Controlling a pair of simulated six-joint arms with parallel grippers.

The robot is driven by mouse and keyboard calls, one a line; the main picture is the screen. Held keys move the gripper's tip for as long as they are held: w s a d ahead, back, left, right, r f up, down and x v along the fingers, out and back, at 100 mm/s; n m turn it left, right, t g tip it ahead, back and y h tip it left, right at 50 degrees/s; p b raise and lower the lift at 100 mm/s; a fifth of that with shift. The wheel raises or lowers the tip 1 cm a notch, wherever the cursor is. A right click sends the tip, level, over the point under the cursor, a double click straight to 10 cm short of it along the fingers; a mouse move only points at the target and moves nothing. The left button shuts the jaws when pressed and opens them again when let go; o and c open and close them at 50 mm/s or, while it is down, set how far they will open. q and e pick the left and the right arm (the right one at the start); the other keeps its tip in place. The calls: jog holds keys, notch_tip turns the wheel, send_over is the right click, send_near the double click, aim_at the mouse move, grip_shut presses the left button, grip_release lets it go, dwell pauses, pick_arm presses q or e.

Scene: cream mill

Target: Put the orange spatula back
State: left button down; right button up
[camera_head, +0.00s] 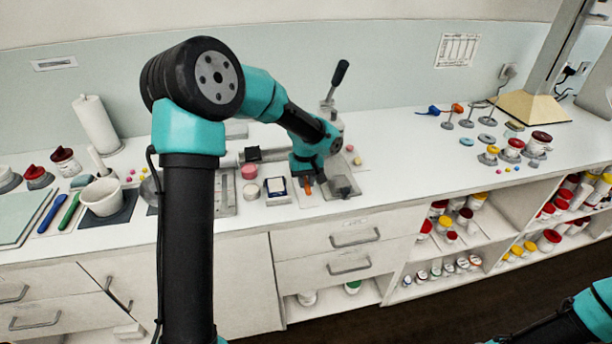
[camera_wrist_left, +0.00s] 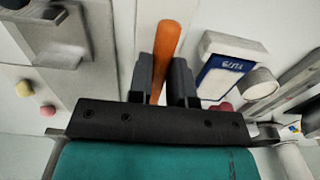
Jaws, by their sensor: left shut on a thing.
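The orange spatula (camera_wrist_left: 166,48) shows in the left wrist view as an orange handle between the two dark fingers of my left gripper (camera_wrist_left: 164,80). The gripper is shut on it. In the head view my left gripper (camera_head: 306,180) is low over the middle of the counter, near its front edge, and a bit of the orange spatula (camera_head: 308,189) shows there. The spatula's other end is hidden, and I cannot tell whether it touches the counter. Only part of my right arm shows at the bottom right; its gripper is out of view.
A blue and white box (camera_head: 276,187) stands close left of the gripper, with a pink-topped jar (camera_head: 249,172) behind it. A grey press with a black-knobbed lever (camera_head: 340,72) stands behind. Blue (camera_head: 47,214) and green (camera_head: 69,211) spatulas lie at left by a white mortar (camera_head: 102,197).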

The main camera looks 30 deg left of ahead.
pick_arm(q)
jog(key=shift+f, duration=1.3)
jog(key=c, duration=1)
grip_release()
jog(key=shift+o, duration=0.2)
jog(key=shift+r, duration=0.1)
notch_tip(320, 180, up, 17)
